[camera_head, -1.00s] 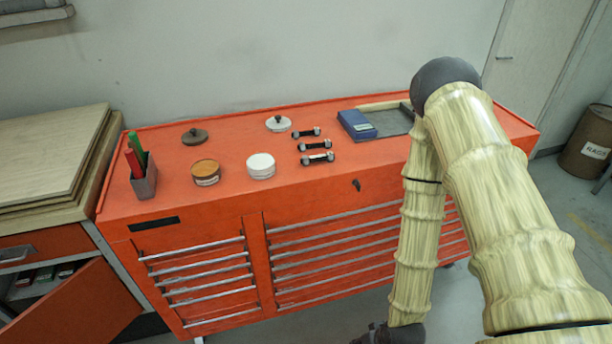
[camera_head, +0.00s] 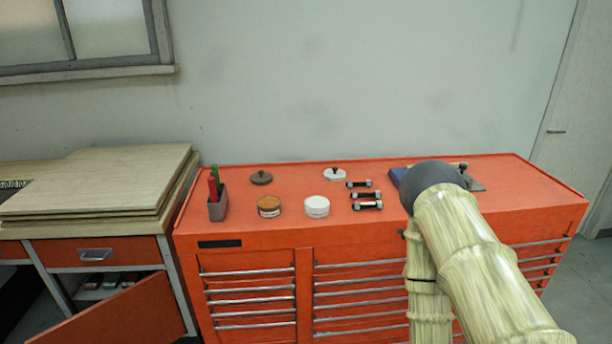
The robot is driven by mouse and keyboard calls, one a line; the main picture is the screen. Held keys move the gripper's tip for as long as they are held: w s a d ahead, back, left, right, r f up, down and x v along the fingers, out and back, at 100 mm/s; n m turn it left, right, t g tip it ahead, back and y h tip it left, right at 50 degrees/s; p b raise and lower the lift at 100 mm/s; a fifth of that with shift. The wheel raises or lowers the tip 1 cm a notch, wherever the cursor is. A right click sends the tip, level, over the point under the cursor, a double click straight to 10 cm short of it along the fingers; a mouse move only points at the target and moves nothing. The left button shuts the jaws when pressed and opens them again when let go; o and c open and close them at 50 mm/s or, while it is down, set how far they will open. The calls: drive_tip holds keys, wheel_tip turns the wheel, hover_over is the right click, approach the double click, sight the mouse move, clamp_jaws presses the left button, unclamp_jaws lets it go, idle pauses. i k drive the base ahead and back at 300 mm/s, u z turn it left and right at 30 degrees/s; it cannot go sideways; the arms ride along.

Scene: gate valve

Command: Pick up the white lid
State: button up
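The white lid (camera_head: 335,175) with a dark knob lies flat on the top of the orange tool cabinet (camera_head: 440,226), toward the back. A white round container (camera_head: 317,207) stands in front of it, a little to the left and apart from it. A dark brown lid (camera_head: 261,178) lies to the left, behind a brown round container (camera_head: 269,206). My arm rises at the right of the view and bends over the cabinet's right part. My gripper is not visible in this view.
Several small dumbbell-like pieces (camera_head: 366,195) lie right of the white container. A grey holder (camera_head: 218,208) with red and green items stands at the left end. A blue object (camera_head: 398,175) is partly hidden behind my arm. Stacked boards (camera_head: 95,180) lie on the bench at left.

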sight(334, 174)
drive_tip(key=u, duration=1.6)
drive_tip(key=i, duration=1.25)
drive_tip(key=z, duration=1.05)
